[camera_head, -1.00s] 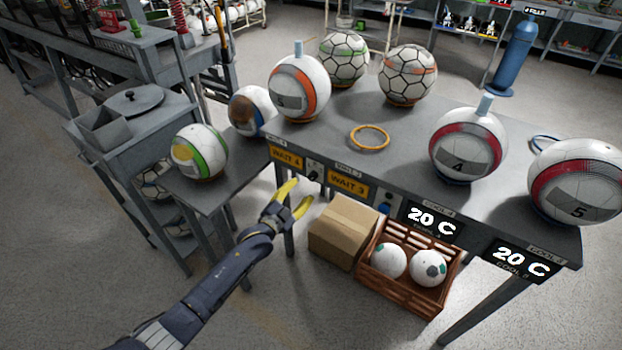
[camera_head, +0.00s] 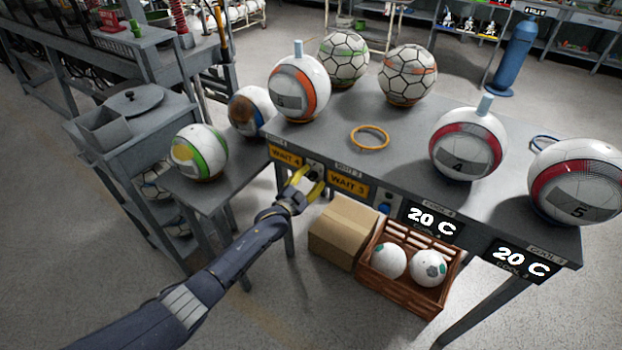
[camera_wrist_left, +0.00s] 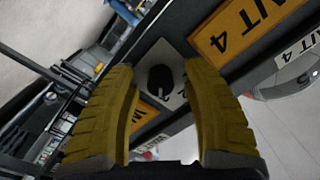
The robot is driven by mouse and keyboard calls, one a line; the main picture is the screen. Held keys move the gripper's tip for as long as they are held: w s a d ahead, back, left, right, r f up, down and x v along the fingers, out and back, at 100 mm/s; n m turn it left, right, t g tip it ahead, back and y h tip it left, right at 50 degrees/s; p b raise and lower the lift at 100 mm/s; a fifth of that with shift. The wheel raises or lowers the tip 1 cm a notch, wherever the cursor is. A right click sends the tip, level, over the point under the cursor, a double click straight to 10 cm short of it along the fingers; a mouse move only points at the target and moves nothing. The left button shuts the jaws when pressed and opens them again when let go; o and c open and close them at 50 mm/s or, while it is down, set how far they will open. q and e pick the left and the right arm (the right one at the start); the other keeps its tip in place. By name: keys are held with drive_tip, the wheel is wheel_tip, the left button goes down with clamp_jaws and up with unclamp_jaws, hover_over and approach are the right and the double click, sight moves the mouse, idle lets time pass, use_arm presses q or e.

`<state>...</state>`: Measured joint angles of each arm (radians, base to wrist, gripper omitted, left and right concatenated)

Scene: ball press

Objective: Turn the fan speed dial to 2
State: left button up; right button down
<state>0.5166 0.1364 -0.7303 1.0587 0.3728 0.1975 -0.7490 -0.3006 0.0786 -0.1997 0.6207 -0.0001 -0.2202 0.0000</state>
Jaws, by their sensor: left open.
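The fan speed dial is probably the black knob (camera_wrist_left: 160,80) on a light plate, seen between my fingers in the left wrist view; I cannot read its setting. In the head view it sits on the table's front edge between the yellow "WAIT 4" sign (camera_head: 285,156) and the yellow "WAIT 3" sign (camera_head: 348,184), and my gripper partly hides it. My left gripper (camera_head: 311,179) is open with yellow fingers in front of the dial. The fingers are on either side of the knob in the wrist view; I cannot tell whether they touch it. My right gripper is not in view.
The grey table (camera_head: 330,143) carries several balls and an orange ring (camera_head: 370,137). A cardboard box (camera_head: 342,232) and a brown crate (camera_head: 395,292) with two balls stand on the floor below. Black "20 C" displays (camera_head: 432,221) line the front edge at right.

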use_arm(q)
drive_tip(key=shift+o, duration=0.2)
clamp_jaws()
